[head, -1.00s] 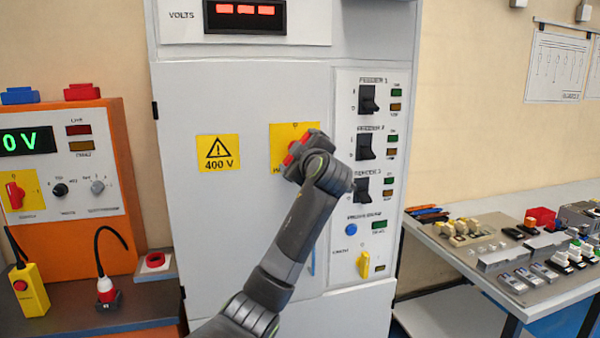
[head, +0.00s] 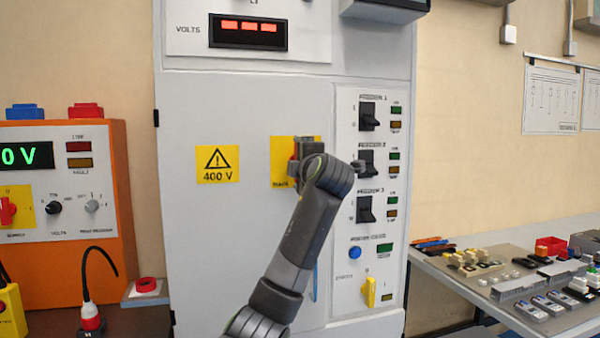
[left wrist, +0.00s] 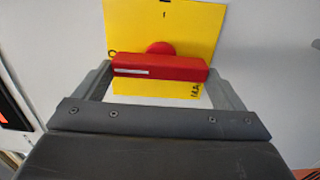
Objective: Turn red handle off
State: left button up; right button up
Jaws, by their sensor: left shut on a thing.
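The red handle (left wrist: 160,67) sits on a yellow plate (left wrist: 205,25). In the left wrist view it lies level between the fingers of my left gripper (left wrist: 162,76), which is shut on it. Its white stripe is at the end toward the plate's "O" mark; the "I" mark is at the top of that view. In the head view my left gripper (head: 305,150) stands upright in front of the yellow plate (head: 281,150) and covers most of the handle; only a red sliver shows. My right gripper is not in view.
The grey cabinet has three black feeder switches (head: 367,163), a blue button (head: 354,253) and a yellow knob (head: 370,292) to the right. A 400 V sign (head: 217,165) is left. An orange supply unit (head: 122,210) stands far left; a cluttered table (head: 455,280) is at right.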

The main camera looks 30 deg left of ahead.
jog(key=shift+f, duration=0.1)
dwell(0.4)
pick_arm(q)
jog(key=o, duration=1.1)
jog(key=b+v, duration=0.3)
jog(key=v, duration=1.4)
jog(key=shift+d+b, duration=0.2)
jog(key=shift+b, duration=0.1)
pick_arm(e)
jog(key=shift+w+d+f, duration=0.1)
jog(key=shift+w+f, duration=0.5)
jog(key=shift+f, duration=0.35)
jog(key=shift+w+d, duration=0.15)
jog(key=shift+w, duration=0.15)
